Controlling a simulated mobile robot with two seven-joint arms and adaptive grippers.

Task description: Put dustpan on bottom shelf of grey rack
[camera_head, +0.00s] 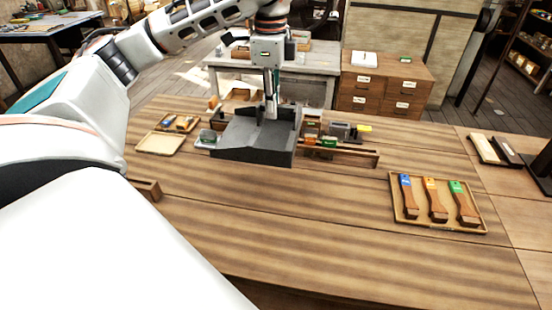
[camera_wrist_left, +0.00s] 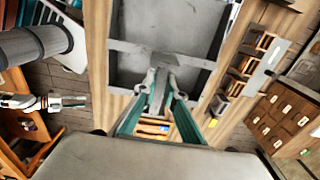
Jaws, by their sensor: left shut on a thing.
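The dark grey dustpan (camera_head: 255,139) is over the middle of the long wooden table in the head view. My left gripper (camera_head: 270,108) reaches down from above and is shut on its upright handle. In the left wrist view the dustpan (camera_wrist_left: 150,20) fills the top middle, with the gripper's fingers (camera_wrist_left: 160,88) closed at its handle. I cannot tell whether the dustpan touches the table or hangs just above it. I cannot make out the grey rack for certain in either view.
A tray (camera_head: 408,217) of several colour-labelled brushes lies at right on the table. A small tray (camera_head: 160,144) and a low wooden rack (camera_head: 350,156) with small items sit near the dustpan. Drawers (camera_head: 386,84) stand behind. The table's front middle is clear.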

